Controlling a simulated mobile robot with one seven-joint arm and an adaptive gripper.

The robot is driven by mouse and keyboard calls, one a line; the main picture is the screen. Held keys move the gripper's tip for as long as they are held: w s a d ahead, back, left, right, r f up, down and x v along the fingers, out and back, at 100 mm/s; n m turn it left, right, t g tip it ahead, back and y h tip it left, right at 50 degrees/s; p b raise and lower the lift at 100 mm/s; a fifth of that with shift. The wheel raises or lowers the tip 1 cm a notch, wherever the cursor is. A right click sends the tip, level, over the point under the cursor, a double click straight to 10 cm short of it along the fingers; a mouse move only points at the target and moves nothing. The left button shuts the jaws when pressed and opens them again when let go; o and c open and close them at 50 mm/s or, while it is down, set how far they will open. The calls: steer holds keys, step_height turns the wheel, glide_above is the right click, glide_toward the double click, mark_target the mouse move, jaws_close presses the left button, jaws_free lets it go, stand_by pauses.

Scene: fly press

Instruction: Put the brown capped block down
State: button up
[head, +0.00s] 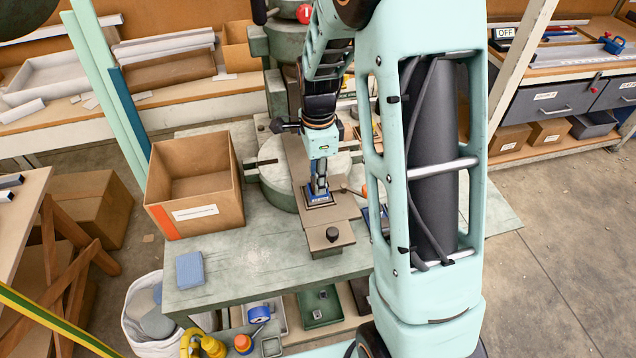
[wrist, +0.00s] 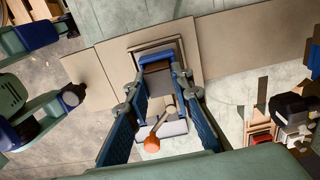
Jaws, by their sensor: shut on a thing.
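The brown capped block (wrist: 158,82) shows between my fingertips in the wrist view as a small brown body with a blue part (wrist: 156,62) at its far side. My gripper (head: 319,190) is shut on it, pointing down over the brown slide plate (head: 318,222) of the press. In the wrist view my gripper (wrist: 160,88) has its two blue pads either side of the block. A stepped square seat (wrist: 146,47) lies under or just behind the block. Whether the block touches it, I cannot tell. In the head view my fingers hide most of the block.
An orange-tipped lever (wrist: 151,143) is close to my fingers. An open cardboard box (head: 195,190) and a blue pad (head: 190,269) are on the left of the bench. The bench front between them is clear.

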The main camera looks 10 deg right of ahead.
steer(key=shift+f, duration=0.15)
steer(key=o, duration=1)
steer(key=shift+c, duration=0.2)
step_height(320, 180, up, 12)
steer(key=shift+r, duration=0.25)
steer(key=shift+f, duration=0.1)
